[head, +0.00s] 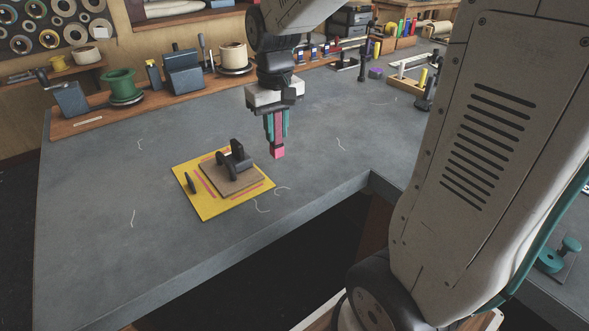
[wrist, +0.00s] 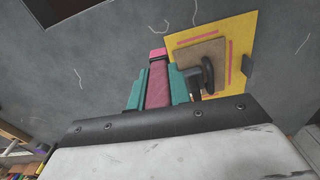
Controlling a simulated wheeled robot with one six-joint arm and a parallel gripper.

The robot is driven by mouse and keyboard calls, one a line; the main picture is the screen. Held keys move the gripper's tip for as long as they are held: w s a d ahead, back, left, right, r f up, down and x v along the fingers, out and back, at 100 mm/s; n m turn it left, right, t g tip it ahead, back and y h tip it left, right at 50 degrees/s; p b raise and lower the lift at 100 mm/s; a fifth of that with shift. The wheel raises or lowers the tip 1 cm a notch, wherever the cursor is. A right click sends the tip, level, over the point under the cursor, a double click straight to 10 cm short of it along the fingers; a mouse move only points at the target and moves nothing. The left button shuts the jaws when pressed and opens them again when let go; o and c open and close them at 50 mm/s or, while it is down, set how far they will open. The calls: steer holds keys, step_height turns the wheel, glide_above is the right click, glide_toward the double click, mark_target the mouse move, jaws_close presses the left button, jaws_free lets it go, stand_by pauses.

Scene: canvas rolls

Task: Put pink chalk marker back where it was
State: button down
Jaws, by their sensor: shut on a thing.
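My gripper (head: 277,132) is shut on the pink chalk marker (head: 277,153) and holds it upright, tip down, above the grey table. In the wrist view the pink chalk marker (wrist: 158,85) sits between the teal fingers of my gripper (wrist: 157,88). A yellow mat (head: 218,213) lies on the table to the left of the marker in the head view. In the wrist view the yellow mat (wrist: 245,35) is right of the marker.
A wooden shelf board along the back holds a green spool (head: 121,86), a dark block (head: 183,74) and a cream roll (head: 233,57). A purple block (head: 376,73) lies at the back right.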

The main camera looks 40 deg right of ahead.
steer(key=s+d+f, duration=0.2)
steer(key=s+d, duration=0.1)
steer(key=s, duration=0.5)
steer(key=s+d+f, duration=0.2)
steer(key=s, duration=0.5)
steer(key=shift+n, duration=0.3)
steer(key=shift+w+d+f, duration=0.75)
steer(key=shift+w+f, duration=0.15)
steer(key=shift+w, duration=1.65)
steer(key=shift+w+d+f, duration=0.7)
steer(key=shift+w+f, duration=0.2)
steer(key=shift+w, duration=1.65)
steer(key=shift+w+d+f, duration=0.75)
steer(key=shift+w+f, duration=0.15)
steer(key=shift+w, duration=1.65)
steer(key=shift+f, duration=0.1)
steer(key=c, duration=1.3)
jaws_free()
steer(key=shift+f, duration=0.1)
